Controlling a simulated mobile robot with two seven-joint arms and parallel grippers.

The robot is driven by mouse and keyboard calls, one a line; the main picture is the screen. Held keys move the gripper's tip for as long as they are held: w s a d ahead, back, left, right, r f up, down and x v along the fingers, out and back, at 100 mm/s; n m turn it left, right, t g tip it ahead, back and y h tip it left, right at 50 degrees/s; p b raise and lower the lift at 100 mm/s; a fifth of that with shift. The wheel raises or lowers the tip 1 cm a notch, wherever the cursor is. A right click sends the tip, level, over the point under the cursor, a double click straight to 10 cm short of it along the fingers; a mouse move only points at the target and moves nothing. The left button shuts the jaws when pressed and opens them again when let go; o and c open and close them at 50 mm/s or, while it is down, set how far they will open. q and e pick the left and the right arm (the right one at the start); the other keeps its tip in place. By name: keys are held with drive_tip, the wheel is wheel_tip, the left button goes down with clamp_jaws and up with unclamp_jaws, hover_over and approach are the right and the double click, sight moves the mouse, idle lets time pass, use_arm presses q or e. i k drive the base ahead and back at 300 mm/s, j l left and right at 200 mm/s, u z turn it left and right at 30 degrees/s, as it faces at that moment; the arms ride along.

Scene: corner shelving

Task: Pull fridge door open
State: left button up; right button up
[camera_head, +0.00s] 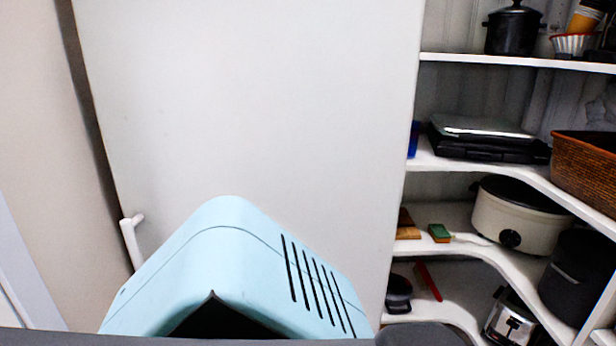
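The large white fridge door (255,110) fills the left and middle of the head view, a flat upright panel. It looks shut, with a dark narrow strip along its left edge. A white bar handle (130,240) stands out near the door's lower left edge. The handle's lower end is hidden or cut off from view, and the bottom of the door is hidden too. Neither of my grippers shows in this view, and nothing is seen touching the handle.
White corner shelves (480,165) stand to the right, holding a black pot (513,32), a brown woven basket (585,170), a cream slow cooker (518,218) and a toaster (510,322). A beige wall (30,130) rises close on the left of the door.

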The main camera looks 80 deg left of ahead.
sight(302, 112)
drive_tip(key=u, duration=2.9)
